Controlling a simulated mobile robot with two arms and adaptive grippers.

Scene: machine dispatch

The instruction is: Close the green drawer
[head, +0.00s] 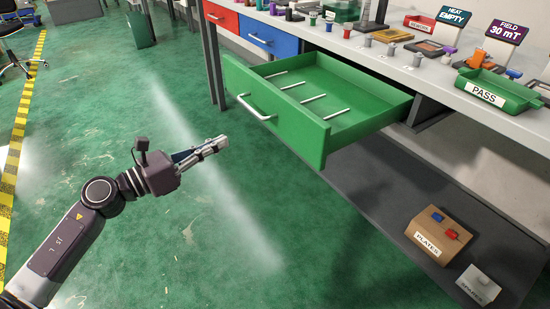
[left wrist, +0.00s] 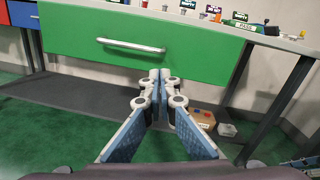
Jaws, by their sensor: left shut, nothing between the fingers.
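The green drawer (head: 310,112) is pulled well out from under the workbench in the head view. Its inside shows several thin light rods or dividers. Its front carries a light bar handle (head: 257,110). My left gripper (head: 224,143) is shut and empty, in front of the drawer front and apart from it in the head view. In the left wrist view the drawer front (left wrist: 200,48) fills the upper middle, with its handle (left wrist: 130,46) left of and above my left gripper (left wrist: 160,75).
A red drawer (head: 221,17) and a blue drawer (head: 268,36) sit closed to the left. The bench top holds small cylinders, signs and a green PASS tray (head: 502,91). A PLATES box (head: 437,233) stands on the lower shelf. The green floor before the drawer is clear.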

